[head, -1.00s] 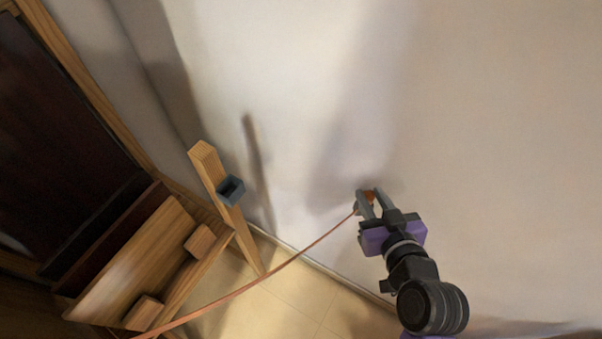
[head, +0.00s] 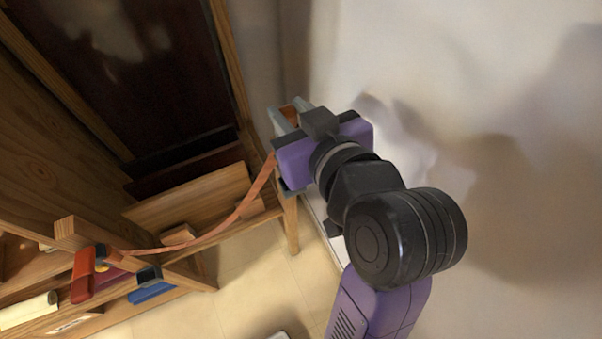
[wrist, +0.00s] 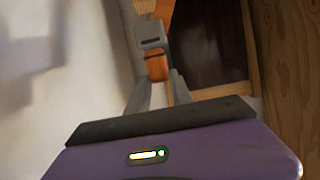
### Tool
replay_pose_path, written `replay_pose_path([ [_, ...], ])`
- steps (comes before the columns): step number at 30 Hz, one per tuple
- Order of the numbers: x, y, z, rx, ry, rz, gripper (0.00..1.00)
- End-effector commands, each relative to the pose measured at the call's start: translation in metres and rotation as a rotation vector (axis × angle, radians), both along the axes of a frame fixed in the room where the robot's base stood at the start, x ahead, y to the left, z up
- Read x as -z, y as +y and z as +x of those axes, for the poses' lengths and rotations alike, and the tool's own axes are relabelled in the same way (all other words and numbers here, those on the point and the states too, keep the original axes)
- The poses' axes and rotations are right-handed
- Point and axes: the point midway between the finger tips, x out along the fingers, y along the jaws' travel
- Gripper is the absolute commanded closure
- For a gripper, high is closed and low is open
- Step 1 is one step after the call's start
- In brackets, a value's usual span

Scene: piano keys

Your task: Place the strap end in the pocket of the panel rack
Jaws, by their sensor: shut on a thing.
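My gripper (head: 289,112) is shut on the orange-brown strap end (wrist: 157,68), which shows between the fingertips in the wrist view. The strap (head: 240,207) hangs in a curve from my gripper down to the left, toward a red-orange piece (head: 84,274) on the wooden frame. In the wrist view, the grey pocket (wrist: 150,36) with a dark slot sits on a wooden post, just beyond the fingertips and strap end. I cannot tell whether they touch. In the head view my gripper and wrist hide the pocket.
A wooden rack (head: 190,195) with a dark panel (head: 130,70) stands at the left. A lower shelf holds a blue item (head: 152,292) and a pale roll (head: 28,311). A wooden wall (wrist: 287,80) is close at right in the wrist view. Pale wall fills the right.

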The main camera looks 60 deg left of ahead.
Motion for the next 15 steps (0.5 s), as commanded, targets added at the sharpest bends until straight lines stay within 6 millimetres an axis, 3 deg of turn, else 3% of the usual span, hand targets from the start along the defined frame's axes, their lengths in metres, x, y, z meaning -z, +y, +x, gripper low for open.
replay_pose_path([
  [3, 0.031, -0.001, -0.001, 0.001, 0.008, -0.006, 1.00],
  [15, 0.122, -0.001, 0.000, 0.002, 0.004, -0.003, 1.00],
])
